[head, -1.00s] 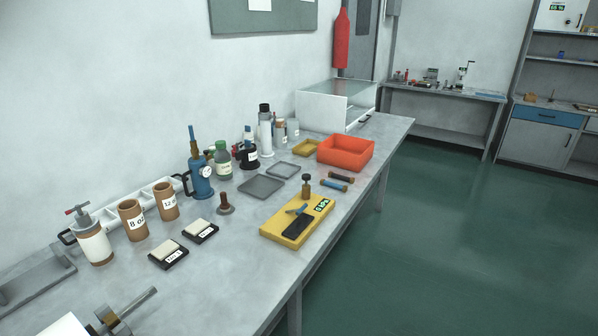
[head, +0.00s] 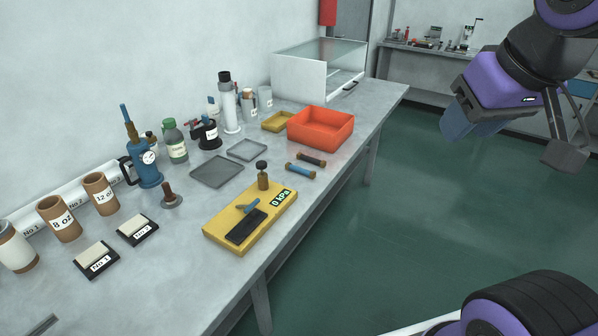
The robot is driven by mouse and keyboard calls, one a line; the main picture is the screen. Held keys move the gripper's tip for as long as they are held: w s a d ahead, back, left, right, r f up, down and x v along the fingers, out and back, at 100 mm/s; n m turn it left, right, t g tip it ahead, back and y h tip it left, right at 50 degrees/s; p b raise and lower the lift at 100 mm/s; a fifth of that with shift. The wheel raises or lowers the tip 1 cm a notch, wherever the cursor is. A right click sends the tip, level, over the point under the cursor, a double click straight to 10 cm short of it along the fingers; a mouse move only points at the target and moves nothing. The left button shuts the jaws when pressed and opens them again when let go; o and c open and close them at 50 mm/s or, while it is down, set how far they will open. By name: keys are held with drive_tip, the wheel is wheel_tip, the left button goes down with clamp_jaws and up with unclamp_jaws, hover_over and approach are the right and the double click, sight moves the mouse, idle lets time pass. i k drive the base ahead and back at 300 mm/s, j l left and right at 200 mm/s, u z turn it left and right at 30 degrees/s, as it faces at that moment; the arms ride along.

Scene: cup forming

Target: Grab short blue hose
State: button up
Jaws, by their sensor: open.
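The short blue hose (head: 300,170) lies on the grey workbench (head: 335,200) near its right edge, with dark brownish ends. A similar dark reddish-brown hose (head: 312,159) lies just behind it, roughly parallel. My gripper (head: 515,145) is at the upper right of the head view, over the floor side and well away from the hose. Its fingers are wide apart with nothing between them. The blue hose is fully in view.
A yellow gauge block (head: 225,238) with a small brass post sits in front of the hoses. An orange bin (head: 322,128) stands behind them. Grey trays (head: 217,172), a blue pump (head: 146,168) and bottles stand to the left. The green floor right of the bench is clear.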

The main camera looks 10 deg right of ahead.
sight(312, 174)
drive_tip(key=i+l+u, duration=0.1)
drive_tip(key=i+l, duration=0.35)
drive_tip(key=i+l+u, duration=0.15)
drive_tip(key=i+l, duration=0.25)
drive_tip(key=l, duration=0.15)
drive_tip(key=i+l+u, duration=0.1)
drive_tip(key=i+l, duration=0.3)
drive_tip(key=l, duration=0.15)
